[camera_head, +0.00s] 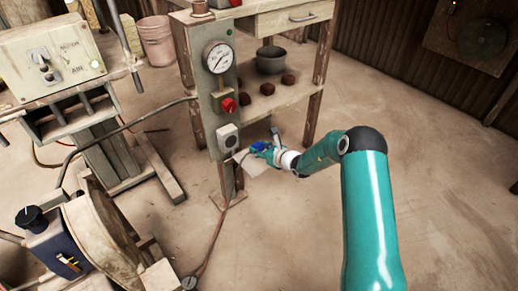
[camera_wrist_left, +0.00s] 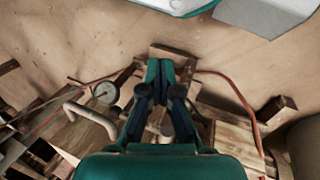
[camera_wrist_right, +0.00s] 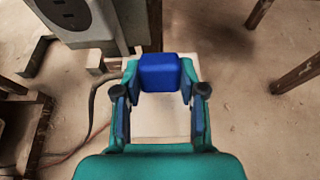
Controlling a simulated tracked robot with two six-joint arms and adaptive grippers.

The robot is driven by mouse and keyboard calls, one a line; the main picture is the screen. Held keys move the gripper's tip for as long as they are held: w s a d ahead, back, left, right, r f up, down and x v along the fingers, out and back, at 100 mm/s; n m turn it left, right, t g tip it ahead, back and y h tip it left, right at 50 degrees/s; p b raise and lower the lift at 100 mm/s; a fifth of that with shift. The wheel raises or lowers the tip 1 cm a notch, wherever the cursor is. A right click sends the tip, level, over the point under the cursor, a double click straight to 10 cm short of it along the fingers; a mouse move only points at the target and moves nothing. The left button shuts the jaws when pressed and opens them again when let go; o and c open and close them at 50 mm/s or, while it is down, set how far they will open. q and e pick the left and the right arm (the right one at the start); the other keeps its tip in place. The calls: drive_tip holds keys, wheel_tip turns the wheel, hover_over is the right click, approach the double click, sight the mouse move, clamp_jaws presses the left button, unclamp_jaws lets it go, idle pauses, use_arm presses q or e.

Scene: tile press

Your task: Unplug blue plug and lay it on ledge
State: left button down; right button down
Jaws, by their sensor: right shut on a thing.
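My right gripper (camera_head: 260,150) is shut on the blue plug (camera_wrist_right: 160,73), which sits between its two fingertips in the right wrist view. The grey socket box (camera_head: 228,139) is on the post; its slotted face (camera_wrist_right: 72,14) shows empty, with the plug apart from it to the right. The pale ledge (camera_head: 254,167) is beside the post below the socket. In the right wrist view the ledge (camera_wrist_right: 160,118) shows under the plug and fingers; I cannot tell whether the plug touches it. My left gripper (camera_wrist_left: 160,77) has its fingertips together with nothing visible between them.
The post carries a pressure gauge (camera_head: 218,57) and a red knob (camera_head: 228,104). A shelf behind holds a grey bowl (camera_head: 271,60) and several dark lumps. A cable and hose run down by the post. The floor at the right is clear.

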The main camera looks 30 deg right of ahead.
sight(260, 163)
drive_tip(key=shift+f+b, duration=1.4)
drive_tip(key=shift+f, duration=1)
drive_tip(key=c, duration=0.6)
unclamp_jaws()
drive_tip(key=shift+s+d+r+p, duration=0.2)
drive_tip(key=shift+s+r+p, duration=1.6)
drive_tip(key=shift+s+r, duration=0.1)
drive_tip(key=shift+s+d+r+p, duration=0.1)
drive_tip(key=shift+s+r+p, duration=0.7)
drive_tip(key=shift+s, duration=0.25)
drive_tip(key=shift+s+r+p, duration=0.65)
drive_tip(key=shift+s+r, duration=0.15)
drive_tip(key=shift+s, duration=0.25)
